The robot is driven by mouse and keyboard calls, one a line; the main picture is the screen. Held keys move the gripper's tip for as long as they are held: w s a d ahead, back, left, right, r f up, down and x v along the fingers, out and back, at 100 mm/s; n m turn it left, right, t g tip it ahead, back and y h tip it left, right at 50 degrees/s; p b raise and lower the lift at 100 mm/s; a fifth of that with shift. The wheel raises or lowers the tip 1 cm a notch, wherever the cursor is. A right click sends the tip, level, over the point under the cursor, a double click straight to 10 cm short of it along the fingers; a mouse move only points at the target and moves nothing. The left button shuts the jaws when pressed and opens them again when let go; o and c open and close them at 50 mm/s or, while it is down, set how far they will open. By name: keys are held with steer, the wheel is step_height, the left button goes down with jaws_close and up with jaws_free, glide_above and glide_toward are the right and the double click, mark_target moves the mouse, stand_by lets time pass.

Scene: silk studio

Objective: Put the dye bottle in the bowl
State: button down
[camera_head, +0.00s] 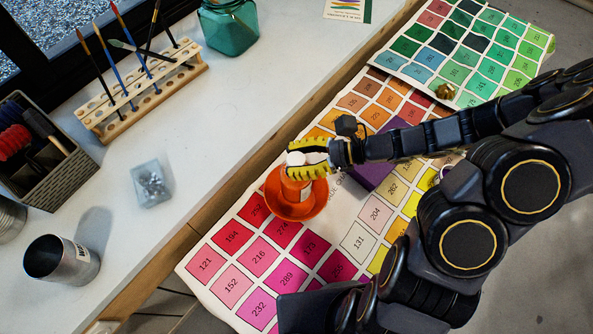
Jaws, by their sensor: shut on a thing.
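The dye bottle (296,159) has a white cap and an orange body, and part of it is hidden by my gripper. My gripper (304,168), with yellow-edged fingers, is shut on the bottle. The orange bowl (291,209) sits on the colour chart directly under the bottle. The bottle overlaps the bowl's upper part in this view. I cannot tell whether the bottle touches the bowl's inside or hangs above it.
A colour chart (233,284) lies under the bowl, with a green chart (476,49) behind. A purple box (378,172) lies close behind my gripper. The white ledge on the left holds a brush rack (140,100), teal jar (229,27), clear box (150,184) and metal cup (62,260).

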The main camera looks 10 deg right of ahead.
mark_target(295, 192)
steer(key=shift+f, duration=2.35)
steer(key=c, duration=0.7)
jaws_free()
steer(key=shift+f, duration=0.1)
steer(key=shift+c, duration=0.2)
